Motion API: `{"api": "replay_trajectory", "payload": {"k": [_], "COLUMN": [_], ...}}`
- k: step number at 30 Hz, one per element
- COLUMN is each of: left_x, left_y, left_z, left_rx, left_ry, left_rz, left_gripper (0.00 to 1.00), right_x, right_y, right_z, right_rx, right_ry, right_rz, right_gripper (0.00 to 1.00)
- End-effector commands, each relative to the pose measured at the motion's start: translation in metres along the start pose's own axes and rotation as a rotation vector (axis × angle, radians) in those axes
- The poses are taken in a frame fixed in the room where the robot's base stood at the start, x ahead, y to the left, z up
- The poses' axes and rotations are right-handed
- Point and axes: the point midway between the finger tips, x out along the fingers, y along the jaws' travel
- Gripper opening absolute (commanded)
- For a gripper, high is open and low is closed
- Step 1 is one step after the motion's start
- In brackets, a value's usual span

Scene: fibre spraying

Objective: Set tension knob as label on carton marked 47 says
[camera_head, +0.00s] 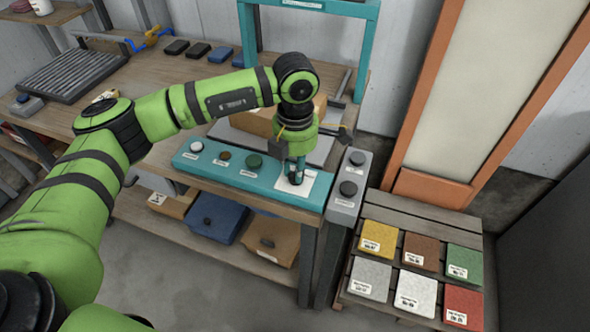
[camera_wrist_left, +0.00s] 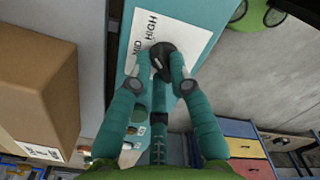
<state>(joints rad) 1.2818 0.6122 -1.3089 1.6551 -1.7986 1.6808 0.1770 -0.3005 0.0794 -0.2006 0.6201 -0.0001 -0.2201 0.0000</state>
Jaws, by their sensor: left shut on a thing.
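My left gripper (camera_head: 296,178) is shut on a black knob (camera_wrist_left: 163,50) on a white dial plate (camera_wrist_left: 196,32). In the wrist view its teal fingers close on the knob from both sides. The plate reads MID and HIGH; any other word is hidden. A small pale mark shows on the knob, but I cannot tell which word it points to. A brown carton (camera_wrist_left: 35,85) stands beside the panel with a white label (camera_wrist_left: 41,152), too small to read. In the head view the carton (camera_head: 252,122) is partly behind my arm. My right gripper is not in view.
The teal panel (camera_head: 222,170) also carries a white, a brown and a green button. A grey box (camera_head: 345,196) with black buttons stands at its right end. Several coloured labelled blocks lie on a slatted pallet (camera_head: 397,212) at right. Bins (camera_head: 217,218) sit below the bench.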

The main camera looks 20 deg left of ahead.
Motion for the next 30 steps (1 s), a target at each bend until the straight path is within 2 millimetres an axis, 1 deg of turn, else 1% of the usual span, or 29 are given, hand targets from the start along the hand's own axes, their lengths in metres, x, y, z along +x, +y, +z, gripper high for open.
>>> {"api": "replay_trajectory", "payload": {"k": [14,15,16,17,26,29,30], "left_x": [-0.0014,-0.0014,-0.0014,-0.0014,-0.0009,-0.0059,-0.0103], "left_y": [0.0005,0.0005,0.0005,0.0005,0.0002,0.0005,0.0006], "left_z": [0.0007,0.0007,0.0007,0.0007,0.0004,0.0009,0.0012], "left_rx": [0.015,0.015,0.015,0.014,0.013,0.013,0.013], "left_ry": [-0.003,-0.003,-0.003,-0.003,-0.001,-0.003,-0.004], "left_rz": [0.002,0.002,0.002,0.002,0.001,0.002,0.003], "left_gripper": [0.00,0.28,0.40,0.44,0.44,0.44,0.44], "right_x": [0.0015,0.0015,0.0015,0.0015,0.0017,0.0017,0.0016], "right_y": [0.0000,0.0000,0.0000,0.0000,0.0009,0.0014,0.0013], "right_z": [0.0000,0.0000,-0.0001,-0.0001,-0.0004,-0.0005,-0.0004], "right_rx": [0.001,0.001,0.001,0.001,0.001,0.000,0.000], "right_ry": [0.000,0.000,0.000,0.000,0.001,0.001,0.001], "right_rz": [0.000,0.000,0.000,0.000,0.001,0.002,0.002], "right_gripper": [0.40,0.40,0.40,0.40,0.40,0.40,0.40]}}
